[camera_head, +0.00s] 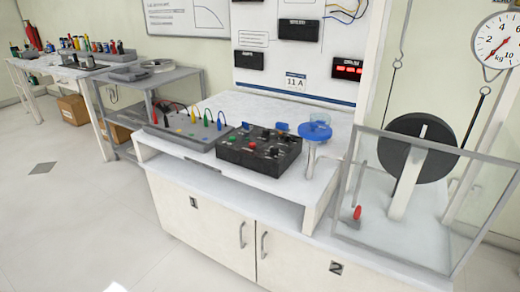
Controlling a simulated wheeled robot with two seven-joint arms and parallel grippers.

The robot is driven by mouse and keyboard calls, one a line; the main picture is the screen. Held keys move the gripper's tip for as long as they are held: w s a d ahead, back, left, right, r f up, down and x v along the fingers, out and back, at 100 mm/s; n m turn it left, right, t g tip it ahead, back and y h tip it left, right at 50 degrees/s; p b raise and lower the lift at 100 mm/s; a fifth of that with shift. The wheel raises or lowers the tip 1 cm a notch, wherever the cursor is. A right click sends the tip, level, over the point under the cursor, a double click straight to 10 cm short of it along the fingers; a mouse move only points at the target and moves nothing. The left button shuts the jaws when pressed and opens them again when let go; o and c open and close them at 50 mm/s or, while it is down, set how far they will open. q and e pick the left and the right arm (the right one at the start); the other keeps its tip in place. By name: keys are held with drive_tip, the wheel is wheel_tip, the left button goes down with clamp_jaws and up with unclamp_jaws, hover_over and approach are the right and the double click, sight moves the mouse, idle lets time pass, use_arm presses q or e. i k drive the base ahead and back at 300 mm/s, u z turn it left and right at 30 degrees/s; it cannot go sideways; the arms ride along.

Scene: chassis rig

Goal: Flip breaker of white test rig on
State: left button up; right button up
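A white bench-like rig (225,225) with two numbered cabinet doors stands in the middle of the head view. A black control box (259,149) with red and green buttons and dark knobs sits on its top. A grey panel (185,131) with coloured plugs and leads lies to its left. I cannot tell which part is the breaker or its position; the switches are too small to read. A small red-handled piece (357,213) stands inside the clear enclosure at the right. Neither of my grippers is in view.
A clear enclosure (420,225) around a dark wheel (417,150) takes up the right side. A round blue-topped stand (314,131) is beside the control box. A grey shelf cart (155,77) and a tool table stand at the left. The floor at the lower left is clear.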

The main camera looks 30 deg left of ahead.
sight(245, 125)
drive_tip(key=u, duration=0.45)
drive_tip(key=k, duration=0.55)
drive_tip(key=u, duration=1.35)
drive_tip(key=i, duration=1.1)
drive_tip(key=z, duration=0.65)
drive_tip(key=i, duration=0.9)
drive_tip(key=z, duration=1.1)
